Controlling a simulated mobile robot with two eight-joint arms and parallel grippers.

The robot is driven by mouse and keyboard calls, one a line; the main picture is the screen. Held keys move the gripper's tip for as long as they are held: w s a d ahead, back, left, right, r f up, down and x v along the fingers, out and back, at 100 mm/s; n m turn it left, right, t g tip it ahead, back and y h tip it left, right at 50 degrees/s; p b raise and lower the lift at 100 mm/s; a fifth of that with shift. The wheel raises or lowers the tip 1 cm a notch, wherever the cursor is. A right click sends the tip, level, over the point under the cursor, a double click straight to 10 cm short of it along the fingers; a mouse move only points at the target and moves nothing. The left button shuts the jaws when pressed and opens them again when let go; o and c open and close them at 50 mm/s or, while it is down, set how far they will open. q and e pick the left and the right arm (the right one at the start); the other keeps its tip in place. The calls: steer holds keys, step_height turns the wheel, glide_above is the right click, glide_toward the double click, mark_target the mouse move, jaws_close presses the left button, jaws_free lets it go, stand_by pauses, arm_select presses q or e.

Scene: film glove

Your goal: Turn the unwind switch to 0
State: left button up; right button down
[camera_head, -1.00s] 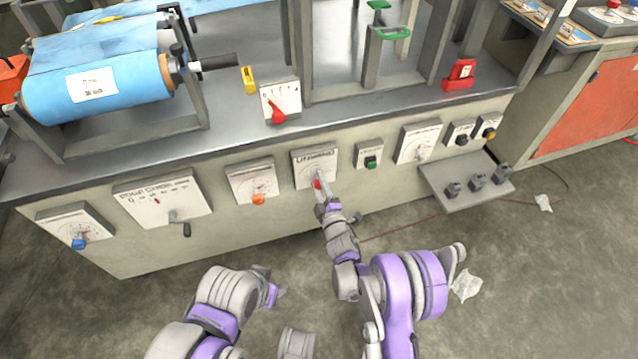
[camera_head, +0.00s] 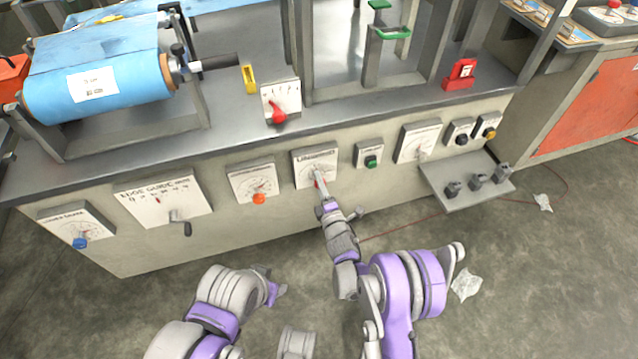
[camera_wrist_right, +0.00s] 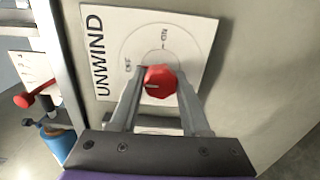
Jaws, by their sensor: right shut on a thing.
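The unwind switch is a red knob (camera_wrist_right: 160,82) on a white square panel (camera_wrist_right: 112,25) marked UNWIND. A pale line on the knob points toward the left in the right wrist view. In the head view the panel (camera_head: 308,160) is on the machine's front, with the red knob low on it and partly hidden. My right gripper (camera_wrist_right: 162,92) has a finger on each side of the knob and is shut on it. My left gripper (camera_head: 274,291) is low in the head view, away from the panel; its fingers are not clear.
An orange-knob panel (camera_head: 253,181) is left of the unwind panel, and a green-button box (camera_head: 369,156) is to its right. A small shelf (camera_head: 455,203) juts out farther right. A red lever (camera_head: 277,113) sits above. Floor in front is mostly clear.

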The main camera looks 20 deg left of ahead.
steer(key=shift+c, duration=1.9)
jaws_free()
steer(key=p+v, duration=0.1)
steer(key=v, duration=1)
steer(key=shift+p, duration=0.3)
steer(key=shift+w, duration=0.15)
